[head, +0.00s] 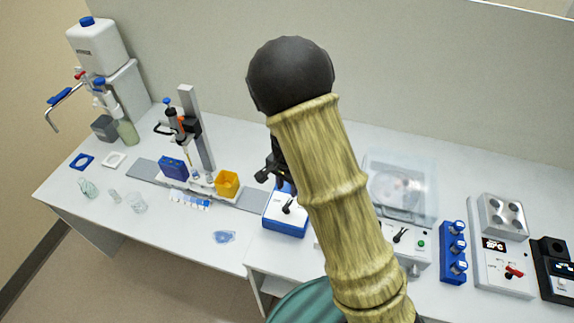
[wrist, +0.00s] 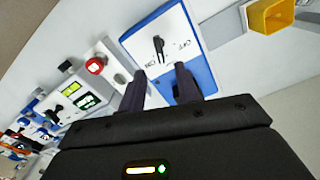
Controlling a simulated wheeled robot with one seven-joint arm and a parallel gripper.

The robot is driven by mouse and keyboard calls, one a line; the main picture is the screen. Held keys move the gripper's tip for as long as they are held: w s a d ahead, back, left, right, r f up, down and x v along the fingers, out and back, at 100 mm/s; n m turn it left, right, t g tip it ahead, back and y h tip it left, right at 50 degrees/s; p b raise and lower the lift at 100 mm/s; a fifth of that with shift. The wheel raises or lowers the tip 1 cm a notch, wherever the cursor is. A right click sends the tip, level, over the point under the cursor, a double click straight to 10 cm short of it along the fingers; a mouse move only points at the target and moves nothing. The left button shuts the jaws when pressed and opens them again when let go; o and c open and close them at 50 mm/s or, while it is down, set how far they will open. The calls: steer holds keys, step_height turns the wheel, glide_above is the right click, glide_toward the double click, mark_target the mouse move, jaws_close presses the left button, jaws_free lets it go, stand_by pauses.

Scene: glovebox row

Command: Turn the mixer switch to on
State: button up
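A blue box with a white top (head: 277,219) stands on the bench near its front edge, beside my arm. It carries a small black lever switch (head: 287,208). In the wrist view the blue box (wrist: 198,62) fills the top middle, and its black lever (wrist: 159,48) shows between the OFF and ON labels. Which label the lever is set to, I cannot tell. My gripper (wrist: 161,82) is open and empty, its two dark fingers apart and over the near edge of the box.
A clear-lidded machine (head: 400,187) with its own black lever stands right of my arm. Farther right are a blue knob block (head: 452,252) and a white heater-like unit (head: 504,275). A yellow cup (head: 227,183) stands left of the blue box.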

step_height(320, 180, up, 10)
steer(key=b, duration=0.1)
steer(key=shift+w+d+f, duration=0.1)
steer(key=shift+d+f, duration=0.05)
steer(key=shift+d, duration=0.05)
stand_by(0.4)
steer(key=s+d+n+t+b, duration=0.2)
steer(key=s+d+n, duration=0.5)
steer(key=s+d, duration=0.5)
steer(key=shift+s+n+t, duration=0.3)
steer(key=shift+s+n, duration=0.1)
steer(key=shift+s, duration=0.2)
steer(key=shift+d, duration=0.1)
